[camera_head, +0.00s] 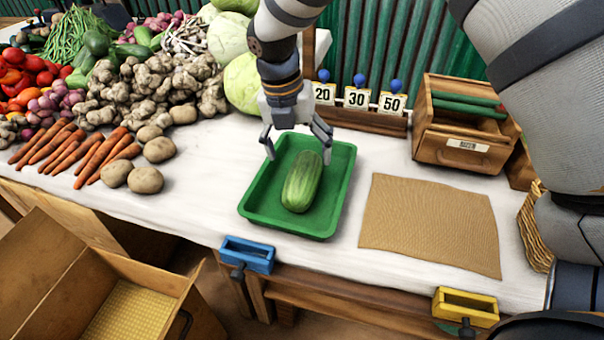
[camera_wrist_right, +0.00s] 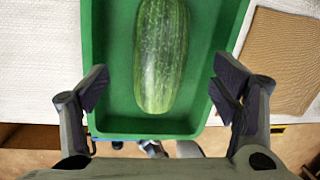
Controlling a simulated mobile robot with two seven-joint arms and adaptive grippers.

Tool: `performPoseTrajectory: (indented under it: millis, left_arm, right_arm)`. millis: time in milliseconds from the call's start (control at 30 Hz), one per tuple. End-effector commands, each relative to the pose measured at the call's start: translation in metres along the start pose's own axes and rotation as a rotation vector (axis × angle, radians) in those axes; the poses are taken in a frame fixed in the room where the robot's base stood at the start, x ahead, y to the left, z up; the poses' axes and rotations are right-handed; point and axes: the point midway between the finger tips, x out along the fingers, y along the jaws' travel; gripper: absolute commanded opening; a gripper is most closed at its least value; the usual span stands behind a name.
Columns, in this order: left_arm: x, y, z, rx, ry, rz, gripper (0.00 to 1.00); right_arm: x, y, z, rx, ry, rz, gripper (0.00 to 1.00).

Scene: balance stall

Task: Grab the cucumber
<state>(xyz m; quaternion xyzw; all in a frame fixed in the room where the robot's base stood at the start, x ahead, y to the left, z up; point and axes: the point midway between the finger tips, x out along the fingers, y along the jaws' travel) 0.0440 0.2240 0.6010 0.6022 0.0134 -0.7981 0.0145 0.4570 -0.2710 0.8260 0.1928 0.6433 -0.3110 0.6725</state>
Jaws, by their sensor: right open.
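The cucumber (camera_head: 302,182) is thick and green with paler streaks. It lies lengthwise in a green tray (camera_head: 258,222) on the white-covered stall table. My right gripper (camera_head: 297,147) hangs over the far part of the tray, its fingers spread wide and empty. In the right wrist view the cucumber (camera_wrist_right: 161,55) lies between the two fingers of the gripper (camera_wrist_right: 165,90), with a gap on each side. The cucumber's far end in that view is cut off by the top edge. My left gripper does not show.
A brown mat (camera_head: 430,222) lies right of the tray, with a wooden box (camera_head: 464,125) behind it. Number cards (camera_head: 357,98) stand behind the tray. Potatoes (camera_head: 146,180), carrots (camera_head: 103,157) and other vegetables fill the left. Blue (camera_head: 248,254) and yellow (camera_head: 466,307) holders sit along the front edge.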

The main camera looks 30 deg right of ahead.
Motion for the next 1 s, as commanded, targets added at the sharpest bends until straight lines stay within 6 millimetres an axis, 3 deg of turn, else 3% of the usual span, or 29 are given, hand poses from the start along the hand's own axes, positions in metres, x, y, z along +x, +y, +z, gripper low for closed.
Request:
performPoseTrajectory:
  millis: [400, 633, 933, 1000]
  left_arm:
    - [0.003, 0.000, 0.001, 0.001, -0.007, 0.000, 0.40]
    - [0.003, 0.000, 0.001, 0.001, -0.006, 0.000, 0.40]
    - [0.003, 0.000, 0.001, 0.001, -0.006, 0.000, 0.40]
    - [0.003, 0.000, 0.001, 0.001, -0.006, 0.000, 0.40]
  right_arm:
    - [0.065, -0.001, -0.010, 0.000, 0.001, -0.001, 0.80]
    - [0.066, -0.001, -0.010, 0.001, -0.002, 0.002, 0.80]
    - [0.066, -0.001, -0.010, 0.001, -0.001, 0.002, 0.15]
    - [0.066, -0.001, -0.009, 0.001, -0.002, 0.002, 0.15]
